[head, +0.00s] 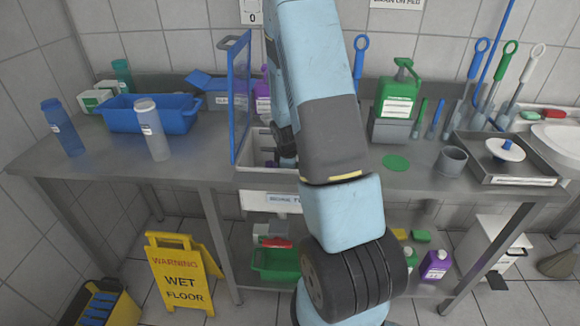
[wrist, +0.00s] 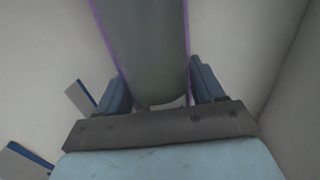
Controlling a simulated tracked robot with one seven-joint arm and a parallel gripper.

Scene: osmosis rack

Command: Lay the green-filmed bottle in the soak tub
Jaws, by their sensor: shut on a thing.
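In the wrist view my gripper (wrist: 160,88) is shut on a grey-green cylinder with purple edges (wrist: 145,40), which looks like the green-filmed bottle. Its far end is out of the picture. In the head view my arm reaches over the middle of the bench, and the gripper and held bottle are mostly hidden behind it. An open pale basin (head: 252,160) is set in the bench beside the arm. A blue tub (head: 150,126) stands on the left of the bench.
A blue-framed upright panel (head: 240,95) stands at the basin's left edge. A green jug (head: 398,92), a grey cup (head: 452,161) and a tray (head: 510,174) are on the right.

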